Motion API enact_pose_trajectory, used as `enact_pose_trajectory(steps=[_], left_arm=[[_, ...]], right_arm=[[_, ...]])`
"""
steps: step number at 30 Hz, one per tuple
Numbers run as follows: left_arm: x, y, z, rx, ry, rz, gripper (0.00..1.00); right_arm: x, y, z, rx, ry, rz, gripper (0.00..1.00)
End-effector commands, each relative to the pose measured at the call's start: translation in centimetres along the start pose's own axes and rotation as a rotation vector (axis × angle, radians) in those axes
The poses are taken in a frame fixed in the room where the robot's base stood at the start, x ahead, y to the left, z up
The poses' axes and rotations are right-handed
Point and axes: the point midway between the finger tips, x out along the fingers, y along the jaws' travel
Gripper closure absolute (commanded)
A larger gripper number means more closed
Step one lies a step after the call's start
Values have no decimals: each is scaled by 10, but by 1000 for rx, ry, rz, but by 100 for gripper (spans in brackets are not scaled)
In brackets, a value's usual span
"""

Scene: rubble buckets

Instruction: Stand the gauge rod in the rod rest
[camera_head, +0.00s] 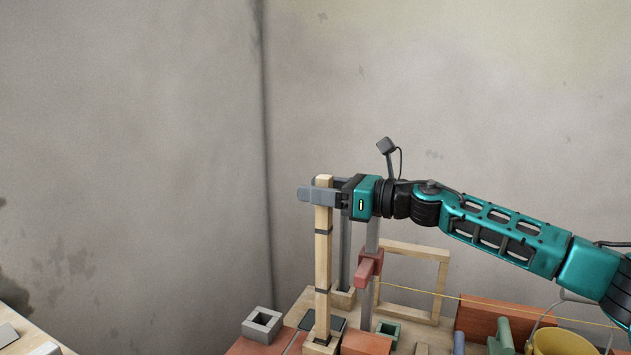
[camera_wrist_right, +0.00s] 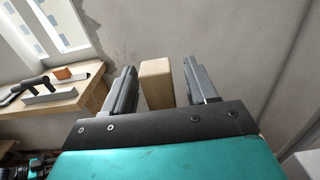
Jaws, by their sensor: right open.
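The gauge rod (camera_head: 323,250) is a long pale wooden bar with dark bands. It stands upright, its foot in a small wooden block that looks like the rod rest (camera_head: 318,348), low in the head view. My right gripper (camera_head: 309,189) is open around the rod's top, one finger on each side. In the right wrist view the rod's top (camera_wrist_right: 157,85) stands between the fingers (camera_wrist_right: 159,66), with a visible gap on both sides. The rod's seating inside the block is hidden. My left gripper is not in view.
Behind the rod are a grey post in a wooden block (camera_head: 343,299), a post with a red clamp (camera_head: 369,268) and a wooden frame (camera_head: 441,285). A hollow grey block (camera_head: 262,325) stands left. A yellow bucket (camera_head: 560,342) and a taut yellow string are right.

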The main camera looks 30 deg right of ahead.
Motion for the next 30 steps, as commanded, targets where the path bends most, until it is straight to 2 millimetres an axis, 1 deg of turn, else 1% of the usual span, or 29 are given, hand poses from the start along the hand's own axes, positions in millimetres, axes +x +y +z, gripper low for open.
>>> enact_pose_trajectory(steps=[1,4,13,30], left_arm=[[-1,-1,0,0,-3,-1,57],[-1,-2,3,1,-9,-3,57],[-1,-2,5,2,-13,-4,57],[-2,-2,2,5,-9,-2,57]], right_arm=[[4,0,1,0,-1,1,43],[9,0,1,-1,0,0,43],[10,0,0,0,0,0,44],[10,0,0,0,0,0,98]])
